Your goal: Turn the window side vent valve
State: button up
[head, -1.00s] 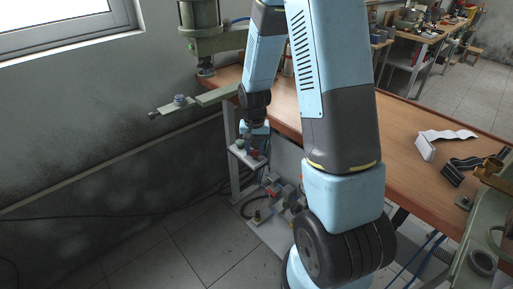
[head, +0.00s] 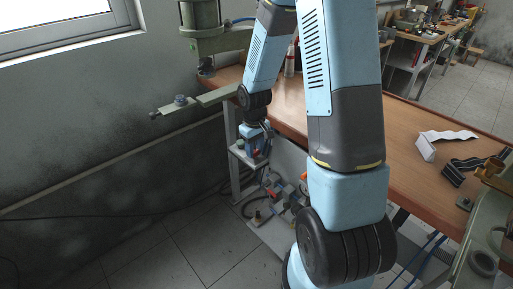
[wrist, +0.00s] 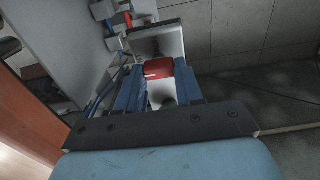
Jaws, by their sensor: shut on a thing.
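The vent valve's red handle (wrist: 158,68) sits between the blue fingers of my gripper (wrist: 160,88) in the wrist view. My gripper is shut on it, one finger on each side. In the head view my gripper (head: 256,146) reaches down to the small pale bracket (head: 240,157) beside the bench leg, and a bit of red shows at the fingertips. The valve's body is mostly hidden by the fingers. A green knob (head: 240,143) stands on the bracket just left of my gripper.
The wooden bench top (head: 400,140) lies right of the bracket. A lower plate with pneumatic parts and hoses (head: 275,228) stands near the floor. The floor at left is clear.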

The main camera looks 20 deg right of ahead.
aim_at(255, 150)
jog(key=shift+w, duration=0.1)
dwell(0.5)
jog(key=o, duration=1)
jog(key=shift+o, duration=0.2)
notch_tip(255, 150, up, 14)
jog(key=shift+f, duration=0.2)
jog(key=shift+n, duration=0.3)
